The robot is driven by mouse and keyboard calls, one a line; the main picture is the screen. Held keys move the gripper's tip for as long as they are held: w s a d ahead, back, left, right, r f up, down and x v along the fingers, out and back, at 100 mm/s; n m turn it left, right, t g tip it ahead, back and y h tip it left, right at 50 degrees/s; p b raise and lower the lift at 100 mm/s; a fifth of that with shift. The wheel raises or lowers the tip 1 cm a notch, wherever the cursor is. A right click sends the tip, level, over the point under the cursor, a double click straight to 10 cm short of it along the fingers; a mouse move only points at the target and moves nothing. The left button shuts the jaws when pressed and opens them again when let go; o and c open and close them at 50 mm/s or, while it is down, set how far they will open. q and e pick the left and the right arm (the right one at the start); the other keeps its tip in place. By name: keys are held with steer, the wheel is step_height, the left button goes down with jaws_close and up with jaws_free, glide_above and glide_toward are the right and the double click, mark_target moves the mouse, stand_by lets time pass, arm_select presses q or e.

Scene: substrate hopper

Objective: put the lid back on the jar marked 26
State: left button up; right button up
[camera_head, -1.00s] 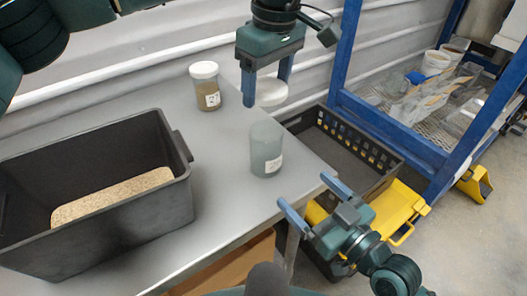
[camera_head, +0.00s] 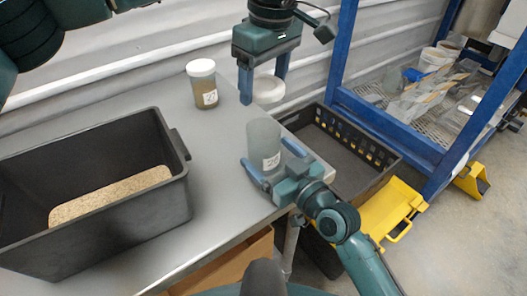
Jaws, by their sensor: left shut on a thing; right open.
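The open jar (camera_head: 264,138) stands upright near the right edge of the table. It looks empty, and its white label is too small to read surely. My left gripper (camera_head: 262,92) is shut on a white lid (camera_head: 269,90) and holds it above and just behind the jar, apart from it. My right gripper (camera_head: 268,165) is open at table level, with one finger on each side of the jar's lower part. I cannot tell whether the fingers touch the jar. A second jar (camera_head: 203,88), with a white lid on and brownish contents, stands behind to the left.
A black bin (camera_head: 160,215) with grainy substrate fills the left of the grey table (camera_head: 220,180). A black crate (camera_head: 345,165) lies beyond the table's right edge. A blue rack (camera_head: 410,145) and a yellow piece (camera_head: 392,212) stand further right. The table between bin and jar is clear.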

steer(key=shift+w+a, duration=0.1)
steer(key=shift+w, duration=0.05)
steer(key=c, duration=1.5)
arm_select(q)
steer(key=shift+d+f, duration=0.1)
steer(key=shift+f, duration=2.4)
